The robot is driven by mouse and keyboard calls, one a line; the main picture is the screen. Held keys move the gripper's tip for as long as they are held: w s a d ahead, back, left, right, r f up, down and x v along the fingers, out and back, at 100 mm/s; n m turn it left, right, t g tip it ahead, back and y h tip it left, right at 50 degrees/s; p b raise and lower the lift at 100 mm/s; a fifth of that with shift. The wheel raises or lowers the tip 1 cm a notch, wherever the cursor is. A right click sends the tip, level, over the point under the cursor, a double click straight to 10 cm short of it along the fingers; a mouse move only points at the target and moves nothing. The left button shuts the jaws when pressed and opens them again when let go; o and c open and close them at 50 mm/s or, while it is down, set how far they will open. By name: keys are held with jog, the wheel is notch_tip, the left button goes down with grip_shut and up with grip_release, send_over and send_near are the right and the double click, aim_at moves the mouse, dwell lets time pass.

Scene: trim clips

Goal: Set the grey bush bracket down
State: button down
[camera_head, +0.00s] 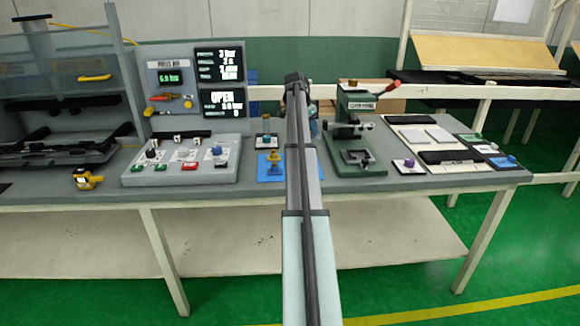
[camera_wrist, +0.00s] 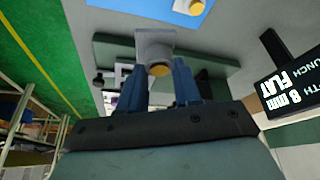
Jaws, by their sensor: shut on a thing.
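The grey bush bracket (camera_wrist: 153,43) is a small grey block with a brass-coloured round bush. It is at the top middle of the wrist view. My gripper (camera_wrist: 158,72) has its blue fingers shut on it, one on each side. The parts of the fingers behind the bracket are hidden. In the head view my arm runs up the middle and hides most of my gripper and the bracket. I cannot tell in either view whether the bracket touches anything below it.
A green press (camera_head: 351,125) with a red-tipped lever stands right of my arm. A blue mat (camera_head: 268,174) bearing a yellow part (camera_head: 277,161) lies left of it. A control panel (camera_head: 183,174) with knobs is further left. Pale trays (camera_head: 410,119) lie at right.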

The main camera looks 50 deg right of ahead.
jog(key=shift+s+a+f+m, duration=0.8)
jog(key=shift+s+a+m, duration=0.25)
jog(key=shift+a, duration=1.6)
jog(key=shift+g, duration=0.3)
jog(key=shift+f, duration=4.95)
jog(key=shift+f, duration=0.1)
jog(key=c, duration=0.8)
grip_release()
jog(key=v, duration=1.2)
jog(key=shift+w+d+r, duration=0.1)
jog(key=shift+d+r, duration=0.05)
jog(key=shift+r, duration=0.05)
